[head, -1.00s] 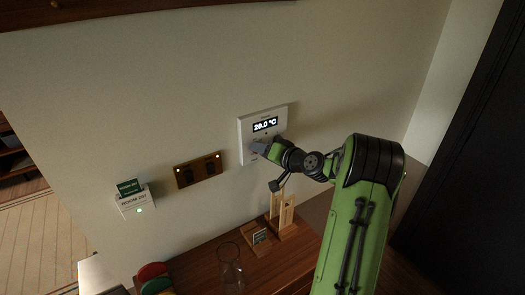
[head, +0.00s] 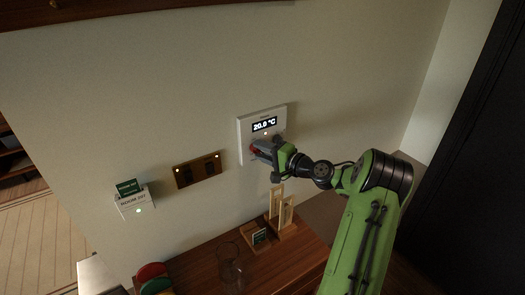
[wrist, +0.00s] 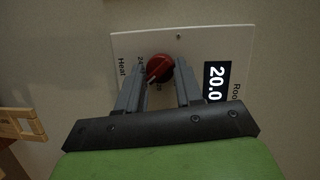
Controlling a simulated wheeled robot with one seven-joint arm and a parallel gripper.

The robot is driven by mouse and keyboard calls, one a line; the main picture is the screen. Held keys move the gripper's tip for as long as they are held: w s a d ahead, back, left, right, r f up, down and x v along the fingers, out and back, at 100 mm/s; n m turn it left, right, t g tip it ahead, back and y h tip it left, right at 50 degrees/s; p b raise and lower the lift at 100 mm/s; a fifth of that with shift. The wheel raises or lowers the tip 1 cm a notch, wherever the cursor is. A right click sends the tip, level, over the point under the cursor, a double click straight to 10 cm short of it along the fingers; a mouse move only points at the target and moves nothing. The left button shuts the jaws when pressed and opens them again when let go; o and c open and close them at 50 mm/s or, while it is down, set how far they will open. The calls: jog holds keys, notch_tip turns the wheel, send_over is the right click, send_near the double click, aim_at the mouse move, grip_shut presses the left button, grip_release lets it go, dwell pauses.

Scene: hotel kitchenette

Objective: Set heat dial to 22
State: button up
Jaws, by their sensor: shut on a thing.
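The white thermostat panel (head: 243,128) is on the wall, with a lit display (head: 265,124) that reads 20.0 °C. The display also shows sideways in the wrist view (wrist: 216,84). The red heat dial (wrist: 160,68) sits on the panel, with a pale pointer line and small numbers printed around it, including 24 and 20. My gripper (wrist: 157,76) is shut on the dial, with one finger on each side of it. In the head view my gripper (head: 262,150) covers most of the dial.
Below are a wooden counter (head: 285,262), a glass jar (head: 231,266), a wooden stand (head: 281,212) and a small sign (head: 260,236).

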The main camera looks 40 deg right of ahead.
jog(key=shift+m, duration=0.7)
jog(key=shift+t, duration=0.3)
jog(key=o, duration=1)
jog(key=b+v, duration=0.1)
jog(key=v, duration=0.7)
jog(key=b+v, duration=0.1)
jog(key=v, duration=0.6)
jog(key=shift+s+d, duration=0.3)
jog(key=shift+s, duration=0.05)
